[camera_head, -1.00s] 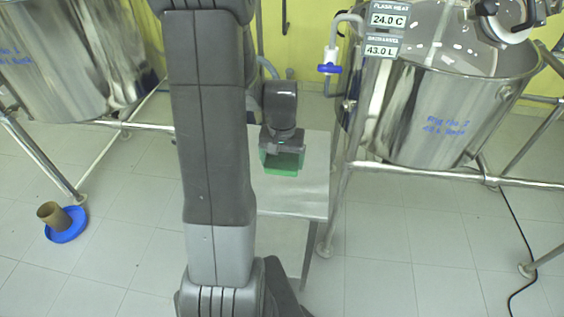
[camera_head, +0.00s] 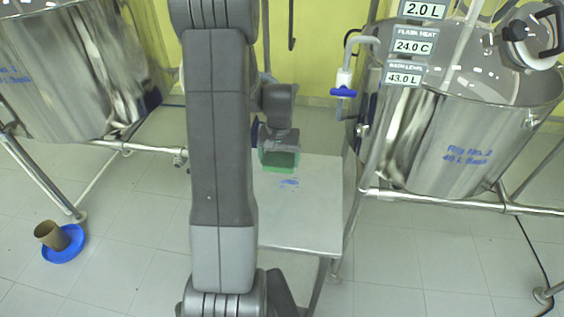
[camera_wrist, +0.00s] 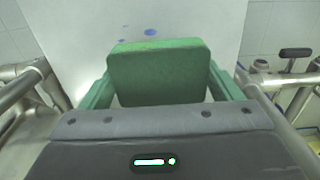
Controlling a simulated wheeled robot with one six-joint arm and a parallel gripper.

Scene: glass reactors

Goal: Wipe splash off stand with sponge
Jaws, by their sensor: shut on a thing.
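My gripper (camera_head: 279,158) is shut on a green sponge (camera_wrist: 158,72), held between its green fingers. In the head view the sponge is over the back left part of the grey stand top (camera_head: 310,225). A blue splash (camera_head: 289,183) lies on the stand just in front of the sponge. In the wrist view blue spots (camera_wrist: 151,32) show on the pale surface beyond the sponge. I cannot tell whether the sponge touches the stand.
A steel reactor vessel (camera_head: 440,130) on a tube frame stands to the right, with a blue-handled valve (camera_head: 343,92) near the stand. Another steel vessel (camera_head: 70,80) is at left. A blue dish (camera_head: 63,246) with a brown cup (camera_head: 50,234) is on the floor.

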